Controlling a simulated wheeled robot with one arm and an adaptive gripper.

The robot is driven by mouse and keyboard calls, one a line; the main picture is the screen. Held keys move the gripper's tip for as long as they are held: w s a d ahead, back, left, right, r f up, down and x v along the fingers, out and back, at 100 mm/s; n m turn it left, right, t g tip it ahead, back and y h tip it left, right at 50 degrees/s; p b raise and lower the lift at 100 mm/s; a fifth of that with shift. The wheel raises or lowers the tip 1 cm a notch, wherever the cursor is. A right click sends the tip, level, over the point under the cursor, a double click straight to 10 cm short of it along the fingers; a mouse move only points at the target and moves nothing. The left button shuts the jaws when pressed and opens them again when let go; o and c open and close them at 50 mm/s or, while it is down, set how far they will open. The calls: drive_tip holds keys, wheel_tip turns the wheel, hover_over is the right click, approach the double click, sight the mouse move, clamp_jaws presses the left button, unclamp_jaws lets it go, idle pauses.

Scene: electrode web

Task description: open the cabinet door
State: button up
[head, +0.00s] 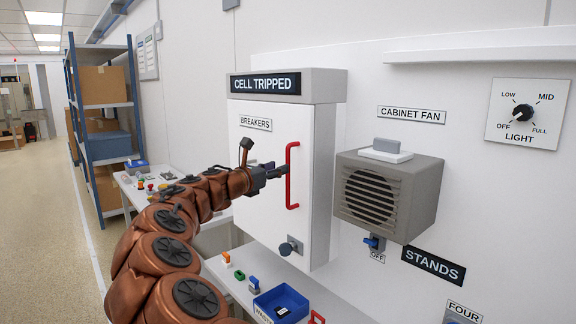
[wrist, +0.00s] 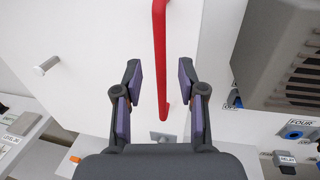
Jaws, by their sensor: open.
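The white cabinet labelled BREAKERS (head: 265,190) hangs on the wall, and its door is closed. A red vertical bar handle (head: 291,176) is on the right side of the door. A grey latch knob (head: 289,246) sits low on the door. My gripper (head: 283,171) is at the handle's left in the head view. In the wrist view, my gripper (wrist: 165,90) has its two jaws apart, with the red handle (wrist: 160,60) running between them, nearer the left jaw. No contact with the handle can be seen.
A grey cabinet fan box (head: 389,192) stands out from the wall right of the cabinet. Below is a shelf with a blue bin (head: 281,304) and small parts. A sign reading CELL TRIPPED (head: 266,83) tops the cabinet. A blue-framed rack (head: 105,130) stands at the left.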

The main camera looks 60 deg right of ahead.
drive_tip(key=shift+s+d+p, duration=0.15)
drive_tip(key=shift+d+p, duration=0.05)
drive_tip(key=shift+d, duration=1.25)
drive_tip(key=shift+s+d+p, duration=0.1)
drive_tip(key=shift+d+p, duration=0.1)
drive_tip(key=shift+d, duration=1.25)
clamp_jaws()
